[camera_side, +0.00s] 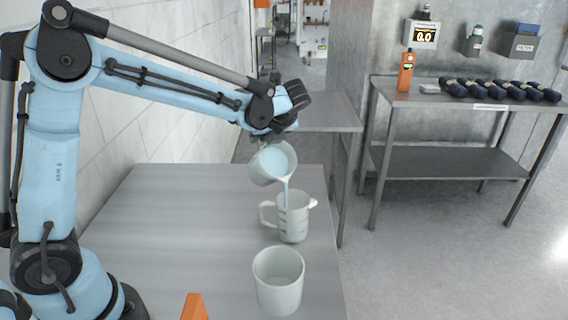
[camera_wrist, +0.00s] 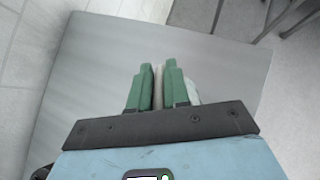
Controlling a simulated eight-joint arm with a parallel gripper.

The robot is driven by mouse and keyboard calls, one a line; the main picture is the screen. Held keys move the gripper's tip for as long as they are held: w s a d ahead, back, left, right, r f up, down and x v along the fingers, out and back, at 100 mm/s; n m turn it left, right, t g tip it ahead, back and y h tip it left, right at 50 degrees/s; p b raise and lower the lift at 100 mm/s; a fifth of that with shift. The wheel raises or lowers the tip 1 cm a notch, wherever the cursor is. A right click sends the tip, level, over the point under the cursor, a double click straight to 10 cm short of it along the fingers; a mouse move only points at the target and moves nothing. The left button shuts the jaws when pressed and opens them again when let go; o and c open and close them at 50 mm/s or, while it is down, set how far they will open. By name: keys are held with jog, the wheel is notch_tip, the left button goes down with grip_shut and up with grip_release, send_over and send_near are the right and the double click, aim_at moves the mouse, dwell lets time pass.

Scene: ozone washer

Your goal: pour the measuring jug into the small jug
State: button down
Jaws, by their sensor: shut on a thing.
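My gripper (camera_side: 262,141) is shut on a pale, tilted vessel (camera_side: 265,168) above the table; I take it for the measuring jug. Its mouth faces right and down, and it holds pale liquid. A thin pale stream (camera_side: 287,190) runs from its rim into the mouth of a pale jug (camera_side: 295,226) just below. That jug stands upright, with a handle on the left, a spout on the right and grey marks. In the wrist view the green fingers (camera_wrist: 158,88) close on a thin pale edge (camera_wrist: 158,86); a bit of the vessel (camera_wrist: 192,92) shows beside them.
A pale, open cup (camera_side: 278,282) without a visible handle stands in front of the jug on the grey table (camera_side: 170,225). An orange object (camera_side: 194,308) is at the front edge. The table's left part is clear. A metal side bench (camera_side: 450,100) stands behind right.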

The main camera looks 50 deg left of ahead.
jog(key=shift+s+d+r+t+y+b, duration=0.2)
jog(key=shift+d+r+y+b, duration=0.3)
jog(key=shift+r+y, duration=0.3)
jog(key=shift+s+d+r+t+y+b, duration=0.1)
jog(key=shift+d+r+t+y+b, duration=0.1)
jog(key=shift+d+r+y+b, duration=0.45)
dwell(4.3)
